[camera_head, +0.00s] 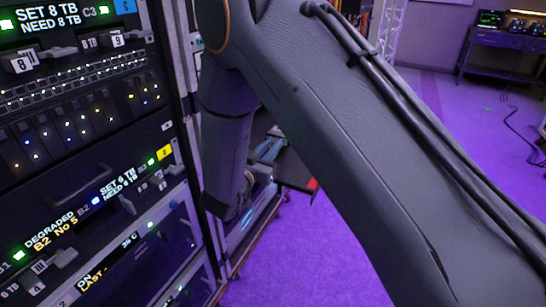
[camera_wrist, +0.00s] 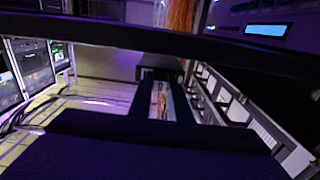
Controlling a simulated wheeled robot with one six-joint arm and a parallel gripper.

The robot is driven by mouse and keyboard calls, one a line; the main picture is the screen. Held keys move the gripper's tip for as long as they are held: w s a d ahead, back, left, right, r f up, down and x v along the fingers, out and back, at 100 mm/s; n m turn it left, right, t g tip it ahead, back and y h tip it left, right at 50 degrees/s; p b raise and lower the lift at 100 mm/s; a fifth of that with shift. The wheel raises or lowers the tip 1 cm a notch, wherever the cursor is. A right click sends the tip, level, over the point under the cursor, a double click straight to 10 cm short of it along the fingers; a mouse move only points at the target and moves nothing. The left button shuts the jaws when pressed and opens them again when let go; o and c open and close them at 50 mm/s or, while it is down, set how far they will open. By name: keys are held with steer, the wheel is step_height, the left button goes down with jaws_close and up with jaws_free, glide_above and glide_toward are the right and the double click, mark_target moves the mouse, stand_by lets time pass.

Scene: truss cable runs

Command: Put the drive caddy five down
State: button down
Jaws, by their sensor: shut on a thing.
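My gripper (camera_wrist: 160,112) shows as dark shapes across the wrist view. It is shut on what looks like the drive caddy (camera_wrist: 162,98), a slim piece with a pale, coloured strip along it, reaching away from the jaws. Much of the caddy is hidden by the dark gripper parts. In the head view my arm covers most of the middle. A small grey-blue piece and a dark flat part with a red end show behind it, but I cannot tell which is gripper or caddy.
A rack (camera_head: 85,180) of drive bays fills the left of the head view, with lit labels such as "SET 6 TB NEED 6 TB" and "DEGRADED B2 No 5". A bench (camera_head: 505,42) with equipment stands far right. Purple floor (camera_head: 300,260) lies open beside the rack.

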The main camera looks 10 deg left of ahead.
steer(key=shift+f, duration=1.95)
steer(key=shift+f, duration=0.15)
steer(key=c, duration=1.6)
jaws_free()
steer(key=shift+c, duration=0.2)
steer(key=shift+s, duration=0.1)
steer(key=v, duration=1.2)
